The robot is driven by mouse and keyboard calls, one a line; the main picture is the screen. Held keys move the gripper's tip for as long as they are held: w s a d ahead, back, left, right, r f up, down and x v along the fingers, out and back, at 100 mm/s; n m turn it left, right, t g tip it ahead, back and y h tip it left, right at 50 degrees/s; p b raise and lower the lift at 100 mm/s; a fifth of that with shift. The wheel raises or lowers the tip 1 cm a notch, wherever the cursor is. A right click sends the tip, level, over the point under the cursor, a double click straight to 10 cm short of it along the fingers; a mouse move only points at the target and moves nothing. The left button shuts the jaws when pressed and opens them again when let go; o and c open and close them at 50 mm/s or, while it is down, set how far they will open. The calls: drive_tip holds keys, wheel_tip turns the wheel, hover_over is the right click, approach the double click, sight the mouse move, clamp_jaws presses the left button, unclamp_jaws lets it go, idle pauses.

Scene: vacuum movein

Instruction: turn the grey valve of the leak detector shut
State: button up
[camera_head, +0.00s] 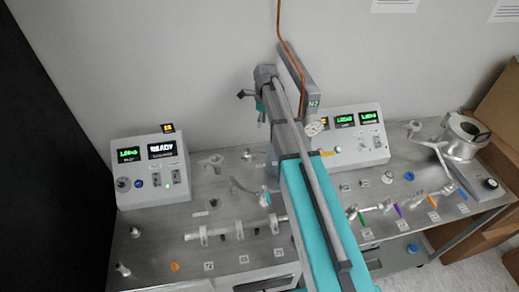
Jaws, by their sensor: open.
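A small grey fitting (213,161) sits on the bench right of this box. I cannot tell which grey part is the valve. My arm rises across the middle of the view. A small dark end piece that looks like my gripper (243,95) points left near the wall, high above the bench and apart from the fittings. It is open and looks empty.
A pipe with flanges (235,230) runs along the front of the bench (150,245). A second display box (358,138) stands behind my arm, with colored handles (398,210) in front. A large metal vessel (462,138) stands at right. Cardboard boxes (500,115) lie beyond.

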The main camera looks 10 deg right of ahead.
drive_tip(key=shift+s+a+f+b, duration=0.2)
drive_tip(key=shift+s+f+b, duration=0.15)
drive_tip(key=shift+f+b, duration=1.7)
drive_tip(key=shift+s+a+f+b, duration=0.25)
drive_tip(key=shift+s+f+b, duration=0.1)
drive_tip(key=shift+f+b, duration=1.75)
drive_tip(key=shift+s+a+f+b, duration=0.2)
drive_tip(key=shift+s+f+b, duration=0.15)
drive_tip(key=shift+f+b, duration=1.7)
drive_tip(key=shift+f, duration=0.1)
clamp_jaws()
